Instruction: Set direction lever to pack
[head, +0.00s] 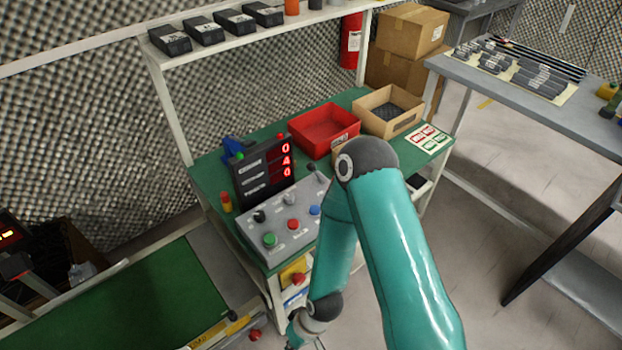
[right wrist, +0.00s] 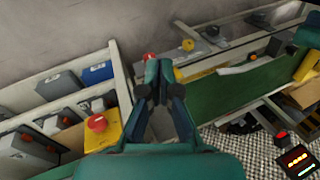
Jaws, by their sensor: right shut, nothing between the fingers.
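The grey control panel (head: 285,222) stands on the green bench and carries small levers and coloured buttons. A dark-knobbed lever (head: 312,168) rises at its back right, partly near my arm. A black knob (head: 259,216) and a grey knob (head: 289,200) are also on it. Labels are too small to read, so I cannot tell which is the direction lever or its setting. My right gripper (head: 303,338) is low at the bottom edge, below and in front of the panel. The right wrist view shows its fingers (right wrist: 158,68) shut and empty. My left gripper is out of view.
A display (head: 264,170) stands behind the panel. A red bin (head: 324,130) and a cardboard box (head: 390,110) are farther back. A yellow box with a red button (right wrist: 97,123) is close to the gripper. The green conveyor (head: 130,305) runs at lower left.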

